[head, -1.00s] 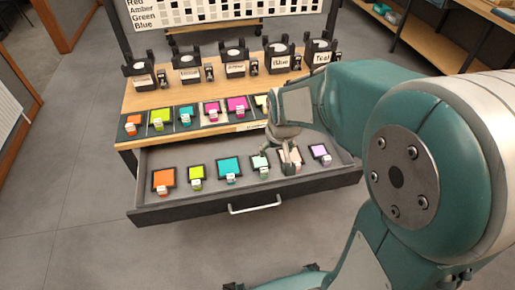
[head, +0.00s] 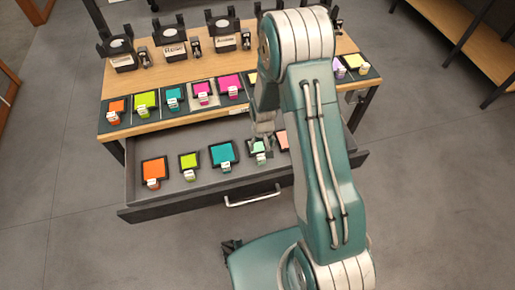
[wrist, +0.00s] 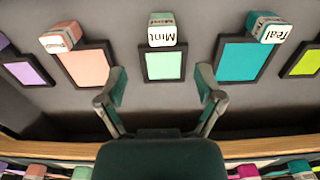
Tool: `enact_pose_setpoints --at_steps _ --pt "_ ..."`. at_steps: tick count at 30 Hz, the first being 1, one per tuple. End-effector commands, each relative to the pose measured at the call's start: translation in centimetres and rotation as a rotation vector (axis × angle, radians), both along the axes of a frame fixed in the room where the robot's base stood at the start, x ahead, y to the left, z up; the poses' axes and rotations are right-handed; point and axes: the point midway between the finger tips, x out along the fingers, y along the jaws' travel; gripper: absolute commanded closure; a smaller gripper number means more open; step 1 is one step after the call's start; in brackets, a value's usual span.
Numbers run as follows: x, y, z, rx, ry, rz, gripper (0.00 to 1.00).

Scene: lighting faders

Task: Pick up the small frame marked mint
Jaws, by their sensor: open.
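The small frame marked Mint (wrist: 163,66) lies in the open drawer, a dark-edged square with a mint-green face. Its white-topped tag block (wrist: 161,31), printed "Mint", is on the far side in the wrist view. In the head view the mint frame (head: 258,148) is partly covered by my gripper (head: 263,134). In the wrist view my gripper (wrist: 160,83) is open and empty, one finger on each side of the mint frame's near part. The fingers appear above it; I cannot tell the exact height gap.
The teal frame (wrist: 245,60) and peach frame (wrist: 86,65) flank the mint one closely. Orange (head: 155,170) and lime (head: 190,161) frames lie farther left in the drawer (head: 150,213). The wooden tabletop edge (head: 185,122) and its row of coloured frames stand just behind.

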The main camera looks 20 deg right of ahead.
Motion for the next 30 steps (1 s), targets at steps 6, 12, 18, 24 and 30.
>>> enact_pose_setpoints --at_steps 6,12,18,24,30 --pt "-0.1 0.0 -3.0 0.000 0.002 0.000 0.14" --pt "-0.2 0.2 -4.6 0.000 0.003 0.000 0.14" --pt "-0.4 0.4 -7.6 0.000 0.002 0.000 0.14" --pt "-0.4 0.3 -8.6 0.000 0.001 0.000 0.14" --pt "-0.4 0.3 -8.6 0.000 0.000 0.000 0.32"
